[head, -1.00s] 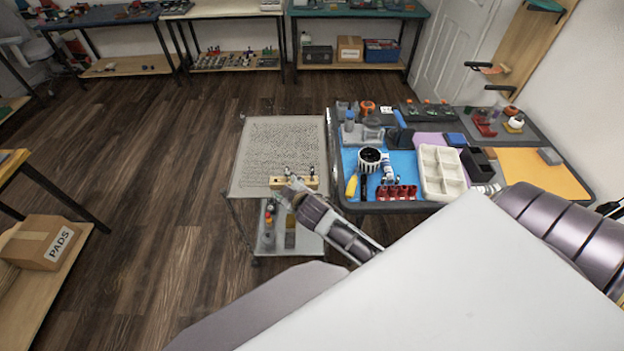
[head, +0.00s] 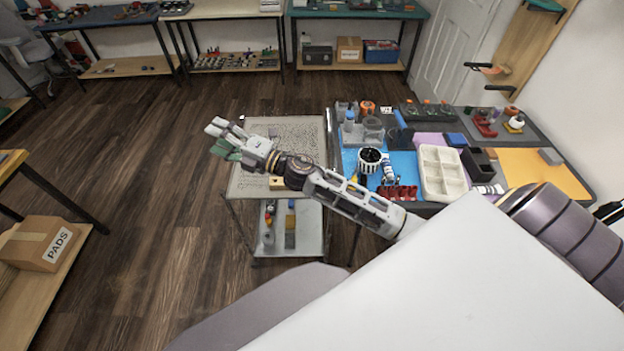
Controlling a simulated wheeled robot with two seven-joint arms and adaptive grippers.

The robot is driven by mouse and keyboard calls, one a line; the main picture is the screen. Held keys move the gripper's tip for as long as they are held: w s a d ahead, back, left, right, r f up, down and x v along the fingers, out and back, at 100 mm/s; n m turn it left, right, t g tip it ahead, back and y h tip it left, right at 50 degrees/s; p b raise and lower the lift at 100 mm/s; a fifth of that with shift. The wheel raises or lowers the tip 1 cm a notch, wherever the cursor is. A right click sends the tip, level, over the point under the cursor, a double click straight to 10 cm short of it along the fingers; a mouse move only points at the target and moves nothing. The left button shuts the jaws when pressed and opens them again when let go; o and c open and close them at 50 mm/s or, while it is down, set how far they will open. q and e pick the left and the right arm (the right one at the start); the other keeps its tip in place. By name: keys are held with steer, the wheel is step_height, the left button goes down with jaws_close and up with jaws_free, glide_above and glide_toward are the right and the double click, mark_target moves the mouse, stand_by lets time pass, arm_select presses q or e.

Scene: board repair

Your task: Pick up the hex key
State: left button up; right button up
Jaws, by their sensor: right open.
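My right gripper (head: 219,139) is open, raised over the left edge of the small cart (head: 300,125). My left gripper is not in view.
A workbench with a blue mat (head: 349,160) stands right of the cart, holding a white divided tray (head: 442,172), a black-and-white round container (head: 370,160) and red holders (head: 398,192). The cart's lower shelf (head: 308,238) holds bottles. Open floor lies to the left.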

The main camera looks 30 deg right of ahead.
steer(key=s+a+n+g+y, duration=0.45)
steer(key=n+g, duration=0.45)
steer(key=n, duration=0.4)
steer(key=s+d+f+n+g+h, duration=0.2)
steer(key=d+f+n+g+h, duration=0.25)
steer(key=f+n, duration=0.2)
steer(key=d+f+n+g+h+b, duration=0.1)
steer(key=d+h, duration=1.1)
steer(key=d, duration=1.3)
steer(key=shift+f+n+g, duration=0.55)
steer(key=shift+f+g, duration=0.1)
steer(key=shift+g, duration=0.2)
steer(key=shift+w, duration=0.1)
